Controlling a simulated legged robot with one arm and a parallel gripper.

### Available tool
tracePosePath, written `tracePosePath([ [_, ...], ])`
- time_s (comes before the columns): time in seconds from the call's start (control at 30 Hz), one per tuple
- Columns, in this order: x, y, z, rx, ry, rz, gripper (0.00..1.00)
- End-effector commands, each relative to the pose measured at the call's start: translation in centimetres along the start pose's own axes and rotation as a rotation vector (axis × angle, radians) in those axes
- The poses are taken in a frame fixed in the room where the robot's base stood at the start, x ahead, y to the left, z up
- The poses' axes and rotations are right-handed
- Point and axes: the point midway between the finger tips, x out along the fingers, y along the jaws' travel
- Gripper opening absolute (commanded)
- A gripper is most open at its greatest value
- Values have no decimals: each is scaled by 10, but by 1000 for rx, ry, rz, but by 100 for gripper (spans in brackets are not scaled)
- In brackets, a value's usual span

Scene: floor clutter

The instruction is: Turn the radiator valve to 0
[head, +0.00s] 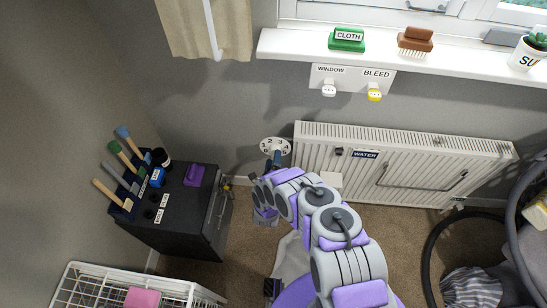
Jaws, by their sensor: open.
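The radiator valve (276,146) is a white numbered disc at the left end of the white radiator (400,160). A "2" and a "4" are readable on the disc; I cannot read its other marks. A dark blue handle shows at its lower part, partly hidden behind my arm. My arm reaches up from the bottom of the head view to just below the valve. My gripper (265,214) is open at the arm's end, low and left of the valve. Its fingers are small and partly hidden. I see nothing held, and it looks apart from the valve.
A dark cabinet (185,212) with upright tools stands at left. A white wire rack (110,285) is at bottom left. A dark hose (430,240) curls at right. Brown carpet shows below the radiator.

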Motion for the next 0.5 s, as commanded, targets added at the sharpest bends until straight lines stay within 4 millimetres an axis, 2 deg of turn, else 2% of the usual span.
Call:
tracePosePath([
  [0.2,18,1,0,-2,1,3,81],
  [0.5,20,1,0,-2,0,3,81],
])
